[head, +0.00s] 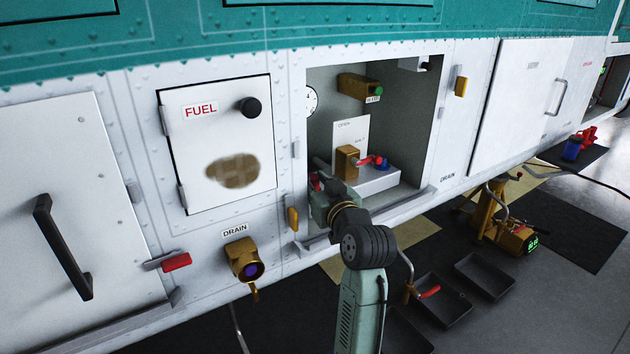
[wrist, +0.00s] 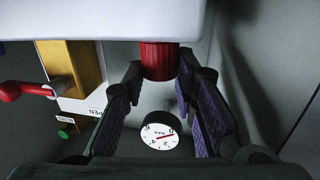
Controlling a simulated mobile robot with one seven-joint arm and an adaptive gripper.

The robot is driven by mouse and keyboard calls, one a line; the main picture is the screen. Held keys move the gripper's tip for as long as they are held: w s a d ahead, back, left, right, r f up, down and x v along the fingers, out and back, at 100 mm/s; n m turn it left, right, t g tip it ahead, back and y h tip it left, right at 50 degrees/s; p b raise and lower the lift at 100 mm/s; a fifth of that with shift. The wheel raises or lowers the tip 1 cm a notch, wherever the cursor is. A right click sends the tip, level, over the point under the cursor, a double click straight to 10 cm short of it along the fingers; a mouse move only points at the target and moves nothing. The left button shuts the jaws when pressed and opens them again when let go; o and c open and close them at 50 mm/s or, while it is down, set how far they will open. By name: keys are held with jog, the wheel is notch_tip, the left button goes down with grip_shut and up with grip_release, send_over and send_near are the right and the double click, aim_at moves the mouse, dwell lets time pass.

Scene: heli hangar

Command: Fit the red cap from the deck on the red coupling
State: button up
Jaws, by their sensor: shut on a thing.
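In the wrist view the ribbed red cap (wrist: 158,60) sits between my fingertips, and my gripper (wrist: 160,76) is shut on it. Its upper end in that view meets the edge of a white block (wrist: 100,18); I cannot tell whether they touch. In the head view my gripper (head: 319,190) is inside the open bay, at the left end of the white block (head: 378,182). A little red shows beside the gripper, too small to tell apart. The red coupling cannot be made out clearly; my gripper and the block may hide it.
The bay holds a brass valve (head: 346,162) with a red handle, a blue fitting (head: 382,164), a green-ended brass fitting (head: 358,87) and a gauge (head: 311,100). Below are trays (head: 485,276) and a yellow pump unit (head: 490,215). The bay's frame surrounds my arm closely.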

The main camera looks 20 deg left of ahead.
dwell(0.4)
jog(key=o, duration=0.9)
